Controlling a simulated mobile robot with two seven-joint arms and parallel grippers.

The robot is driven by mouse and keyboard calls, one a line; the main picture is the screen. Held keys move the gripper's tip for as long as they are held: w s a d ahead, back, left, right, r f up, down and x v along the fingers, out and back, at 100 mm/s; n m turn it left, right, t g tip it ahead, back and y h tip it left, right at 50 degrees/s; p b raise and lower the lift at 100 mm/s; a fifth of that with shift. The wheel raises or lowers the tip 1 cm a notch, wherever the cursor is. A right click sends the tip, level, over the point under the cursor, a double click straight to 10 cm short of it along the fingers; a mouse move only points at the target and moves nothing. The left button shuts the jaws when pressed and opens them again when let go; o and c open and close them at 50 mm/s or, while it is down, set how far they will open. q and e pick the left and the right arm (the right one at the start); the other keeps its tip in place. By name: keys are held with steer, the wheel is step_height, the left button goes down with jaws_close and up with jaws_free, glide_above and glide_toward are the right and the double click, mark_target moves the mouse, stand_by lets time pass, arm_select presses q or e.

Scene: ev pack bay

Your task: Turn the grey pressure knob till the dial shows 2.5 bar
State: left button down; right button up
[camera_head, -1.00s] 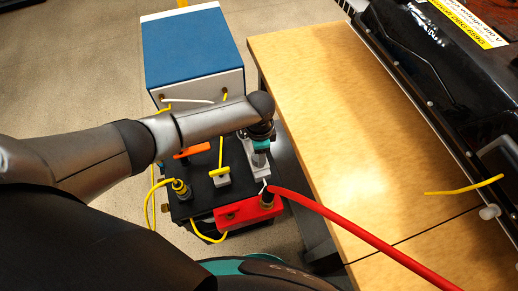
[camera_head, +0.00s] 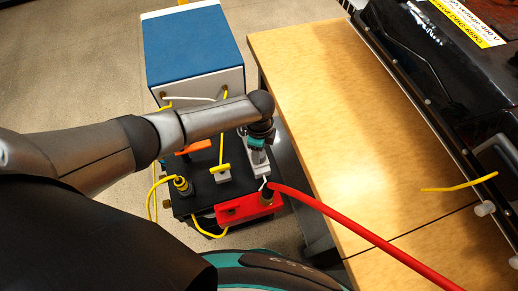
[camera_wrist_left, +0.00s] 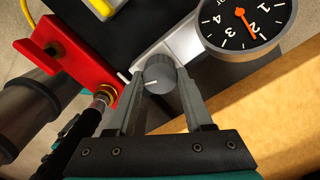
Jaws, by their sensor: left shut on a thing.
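The grey pressure knob (camera_wrist_left: 160,76), ribbed with a white mark line, sits on a light grey bracket in the left wrist view. My left gripper (camera_wrist_left: 157,88) is shut on it, one finger on each side. The round dial (camera_wrist_left: 238,32) is beside the knob at the upper right, partly cut off by the frame edge. Its red needle points to the lower right, near the 2; I cannot read the exact value. In the head view my left gripper (camera_head: 258,155) reaches down over the bracket, and the knob is hidden. My right gripper is not in view.
A red block (camera_head: 240,210) with a thick red hose (camera_head: 350,238) is close beside the gripper. Yellow cables run over the black unit (camera_head: 205,190). A blue-topped box (camera_head: 195,50) stands behind. A wooden bench (camera_head: 320,110) is close on the right.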

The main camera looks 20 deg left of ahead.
arm_select(q)
steer(key=shift+c, duration=1.5)
jaws_free()
steer(key=shift+r, duration=0.1)
step_height(320, 180, up, 15)
steer(key=p, duration=0.3)
steer(key=shift+p, duration=0.35)
